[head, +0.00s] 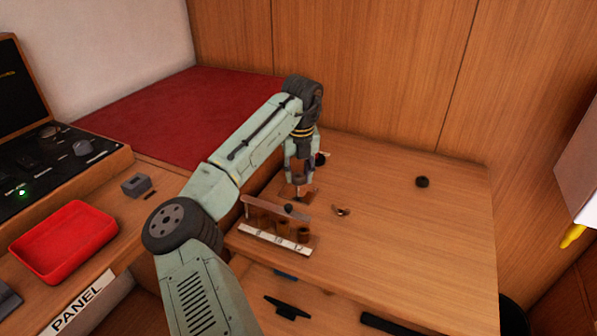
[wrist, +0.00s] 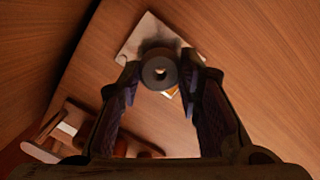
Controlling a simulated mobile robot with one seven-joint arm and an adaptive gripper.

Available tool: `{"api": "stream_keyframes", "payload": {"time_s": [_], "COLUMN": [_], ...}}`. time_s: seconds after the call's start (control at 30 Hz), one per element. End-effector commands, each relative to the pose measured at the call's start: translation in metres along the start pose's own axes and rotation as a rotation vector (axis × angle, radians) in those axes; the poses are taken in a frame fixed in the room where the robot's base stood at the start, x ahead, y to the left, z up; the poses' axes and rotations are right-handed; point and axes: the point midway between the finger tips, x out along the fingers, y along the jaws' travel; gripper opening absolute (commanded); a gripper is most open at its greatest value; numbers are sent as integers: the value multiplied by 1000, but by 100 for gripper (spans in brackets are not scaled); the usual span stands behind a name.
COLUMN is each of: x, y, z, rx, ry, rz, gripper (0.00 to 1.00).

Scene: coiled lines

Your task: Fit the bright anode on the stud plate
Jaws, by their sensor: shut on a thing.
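My gripper (wrist: 160,76) is shut on a grey ring-shaped piece with a central hole, which looks like the anode (wrist: 160,73); its shade is dull in this light. Behind the piece in the wrist view lies a pale flat plate (wrist: 133,42), probably the stud plate. The held piece hides part of the plate, and I see no stud clearly. In the head view my gripper (head: 299,190) points down low over the desk, just behind the wooden rack. I cannot tell whether the piece touches the plate.
The wooden rack (head: 275,209) with a white label strip and dark round pieces stands close in front of my gripper. A small curved item (head: 341,211) and a dark round piece (head: 422,182) lie to the right. A red tray (head: 66,238) is left. The desk's right side is mostly clear.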

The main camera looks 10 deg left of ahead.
Motion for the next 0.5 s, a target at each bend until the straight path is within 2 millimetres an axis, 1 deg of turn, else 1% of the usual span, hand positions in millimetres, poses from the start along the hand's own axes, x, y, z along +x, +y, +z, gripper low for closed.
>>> {"api": "stream_keyframes", "payload": {"time_s": [0.5], "x": [14], "y": [0], "z": [-2], "rx": [0], "ry": [1], "rz": [-1], "gripper": [0]}}
